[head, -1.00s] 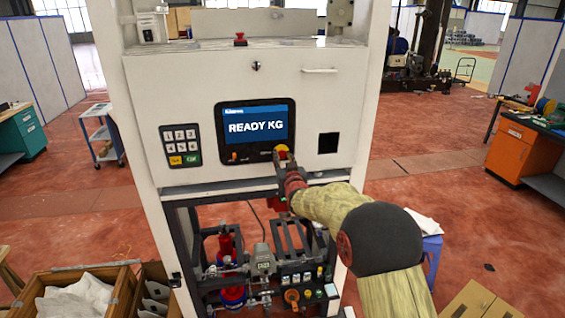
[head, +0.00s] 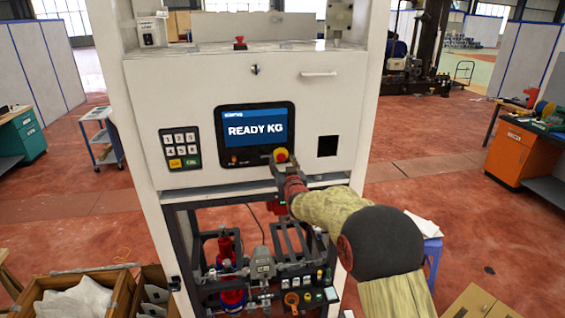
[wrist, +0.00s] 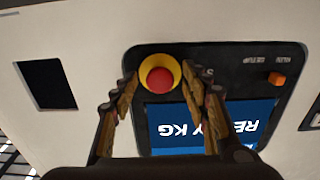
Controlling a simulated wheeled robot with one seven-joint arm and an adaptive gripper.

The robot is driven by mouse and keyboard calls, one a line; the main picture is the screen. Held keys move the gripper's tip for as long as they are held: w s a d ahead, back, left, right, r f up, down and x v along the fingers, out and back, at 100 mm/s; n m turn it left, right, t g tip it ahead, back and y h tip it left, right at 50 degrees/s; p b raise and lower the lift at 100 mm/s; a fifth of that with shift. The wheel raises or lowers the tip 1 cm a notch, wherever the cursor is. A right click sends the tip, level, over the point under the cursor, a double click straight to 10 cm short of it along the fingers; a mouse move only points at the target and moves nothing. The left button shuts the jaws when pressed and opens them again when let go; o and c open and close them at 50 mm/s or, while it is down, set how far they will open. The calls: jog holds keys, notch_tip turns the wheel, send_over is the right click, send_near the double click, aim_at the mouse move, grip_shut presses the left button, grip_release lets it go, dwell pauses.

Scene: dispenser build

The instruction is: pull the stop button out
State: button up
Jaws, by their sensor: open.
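The stop button (wrist: 160,78) is a round red knob in a yellow ring. It sits on the black display panel (head: 226,157) of the white dispenser, and the button also shows in the head view (head: 281,155). My gripper (wrist: 158,84) is open in the wrist view, with one finger on each side of the button's line. The fingertips reach towards the panel, and I cannot tell whether they touch the ring. In the head view my gripper (head: 284,167) is just below the button and partly covers the panel's lower right corner.
The screen (head: 255,127) reads "READY KG". A keypad (head: 180,148) is to the left and a dark square opening (head: 328,146) to the right. An orange knob (wrist: 276,78) is also on the panel. Another red button (head: 240,43) stands on the ledge above.

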jog(key=v, duration=1.1)
jog(key=shift+s, duration=0.4)
jog(key=shift+d, duration=0.1)
jog(key=s+d+f+g+h, duration=0.1)
jog(key=s+d+f+g, duration=0.1)
jog(key=s+f+g, duration=0.45)
jog(key=s+d+f+g+h, duration=0.15)
jog(key=s+f, duration=0.25)
jog(key=f, duration=0.6)
jog(key=s+d+m+g+b, duration=0.1)
jog(key=s+d+b, duration=0.4)
jog(key=s, duration=0.8)
jog(key=s+d+m+g+h+b, duration=0.1)
jog(key=s+d+b, duration=0.3)
jog(key=s+d, duration=0.4)
jog(key=s+d+m+g+h+b, duration=0.1)
jog(key=s+d+b, duration=0.4)
jog(key=s, duration=1.4)
jog(key=shift+s+d+f+g+b, duration=0.15)
jog(key=shift+s+d+g+b, duration=0.25)
jog(key=shift+d, duration=0.5)
